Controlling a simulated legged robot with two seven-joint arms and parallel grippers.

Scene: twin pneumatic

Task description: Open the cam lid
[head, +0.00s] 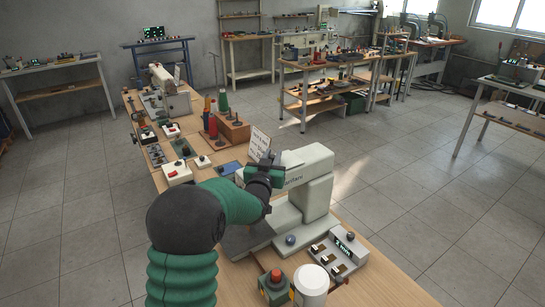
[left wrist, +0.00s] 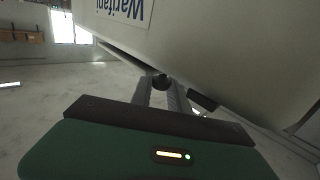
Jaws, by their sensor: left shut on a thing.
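The cream machine (head: 315,185) with a dark name label stands on the wooden bench. Its pale body with blue lettering fills the top of the left wrist view (left wrist: 200,45). My left gripper (head: 268,172) is at the left end of the machine's upper arm. In the left wrist view its two grey fingers (left wrist: 161,92) are shut on a small dark round knob (left wrist: 160,81) close against the machine body. I cannot make out the cam lid's outline or whether it stands open; my gripper and arm hide part of that side. My right gripper is not in view.
A red-topped button (head: 276,276) and a white cylinder (head: 311,285) stand at the front. Thread spools (head: 223,102) and a second machine (head: 168,90) are farther back along the bench (head: 385,285).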

